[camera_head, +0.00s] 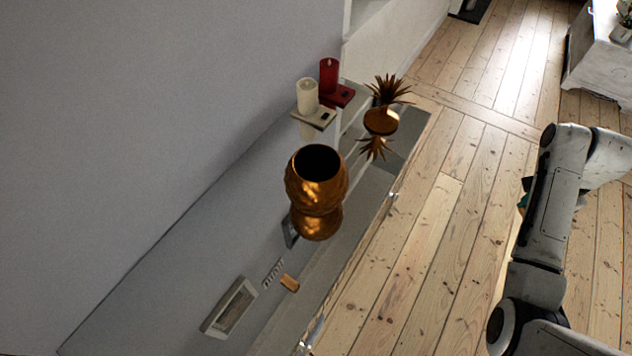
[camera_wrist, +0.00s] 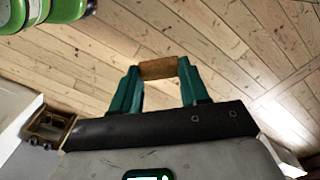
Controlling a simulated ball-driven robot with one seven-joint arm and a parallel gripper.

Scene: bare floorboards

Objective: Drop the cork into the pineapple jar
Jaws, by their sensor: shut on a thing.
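The golden pineapple jar (camera_head: 316,182) stands upright on a glossy light surface along the wall in the head view. Its round mouth is open and dark inside. Its leafy golden lid (camera_head: 382,121) rests apart from it, farther back. In the wrist view my gripper (camera_wrist: 160,70) is shut on a brown cork (camera_wrist: 157,69), held crosswise between its teal fingertips, with floorboards behind it. In the head view my arm is at the right, well away from the jar. Only a bit of teal shows there; the cork in my grip is hidden.
A white candle (camera_head: 307,97) and a red candle (camera_head: 329,76) stand behind the jar. A small orange-brown piece (camera_head: 289,284) and a grey frame-like object (camera_head: 230,308) lie in front. Green containers (camera_wrist: 62,8) show in the wrist view. Floor between arm and surface is clear.

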